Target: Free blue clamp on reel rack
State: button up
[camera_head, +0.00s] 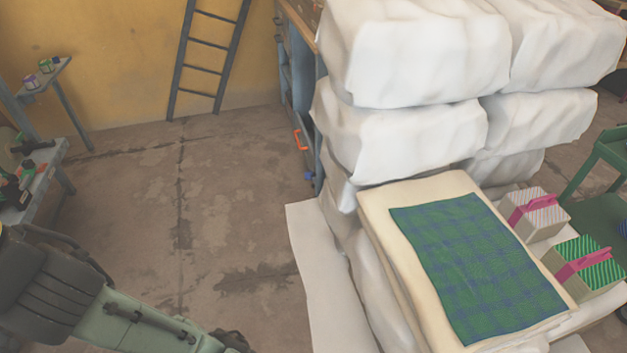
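A small blue thing (309,176), which may be the blue clamp, shows low on the side of a blue-grey rack (298,80) behind the white sacks. It is too small to tell whether it is gripping anything. An orange clamp-like handle (300,140) sits just above it on the same side. The rack is partly hidden by the sacks, and I cannot make out reels on it. My arm reaches in from the lower left, far from the rack, and runs out at the bottom edge. My gripper is not visible.
White sacks (400,140) are stacked at the right. A cream pad with a green plaid cloth (480,260) lies before them, beside two striped boxes with pink bands (535,212). A dark ladder (208,60) leans on the yellow wall. Open floor (200,210) lies left of the rack.

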aim_at(308, 175)
jog(key=i+j+z, duration=0.1)
jog(key=i+j, duration=0.7)
jog(key=i, duration=0.25)
jog(key=i+j, duration=0.9)
jog(key=i, duration=0.15)
jog(key=l+z, duration=0.05)
